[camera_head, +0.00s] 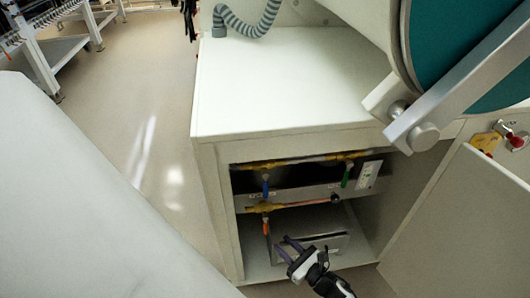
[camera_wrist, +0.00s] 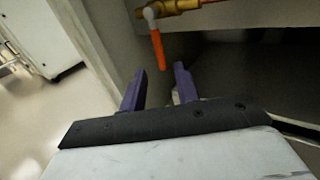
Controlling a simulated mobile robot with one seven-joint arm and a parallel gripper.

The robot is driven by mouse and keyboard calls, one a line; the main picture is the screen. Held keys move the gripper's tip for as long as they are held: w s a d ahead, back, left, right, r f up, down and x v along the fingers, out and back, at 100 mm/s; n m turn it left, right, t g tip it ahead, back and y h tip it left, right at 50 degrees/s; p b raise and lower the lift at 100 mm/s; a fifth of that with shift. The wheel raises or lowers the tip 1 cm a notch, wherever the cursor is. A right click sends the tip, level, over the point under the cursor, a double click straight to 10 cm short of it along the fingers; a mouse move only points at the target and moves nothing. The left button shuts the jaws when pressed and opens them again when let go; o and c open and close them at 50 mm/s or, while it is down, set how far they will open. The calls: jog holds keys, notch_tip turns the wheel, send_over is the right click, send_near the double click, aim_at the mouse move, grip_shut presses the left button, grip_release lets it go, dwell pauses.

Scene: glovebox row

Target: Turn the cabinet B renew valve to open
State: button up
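Inside an open cabinet, a brass valve with an orange handle (camera_head: 266,227) sits at the lower left; the handle hangs straight down. In the wrist view the orange handle (camera_wrist: 158,50) hangs from a brass body (camera_wrist: 180,5), beyond the gap between my fingertips and apart from them. A blue handle (camera_head: 265,188) and a green handle (camera_head: 345,178) hang from the upper brass pipe. No readable label tells me which is the renew valve. My gripper (camera_head: 283,243) has purple fingers, is open and empty, and is below and slightly right of the orange handle; it also shows in the wrist view (camera_wrist: 160,74).
The cabinet's left wall (camera_head: 222,210) stands close to the orange handle. A grey box (camera_head: 312,248) lies on the cabinet floor behind my gripper. The cabinet door (camera_head: 465,235) is swung open at right. Clear floor (camera_head: 150,100) lies at left.

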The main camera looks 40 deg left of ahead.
aim_at(266, 234)
jog(key=a, duration=0.6)
jog(key=w+a, duration=0.1)
jog(key=a, duration=0.2)
jog(key=shift+a, duration=0.2)
grip_shut()
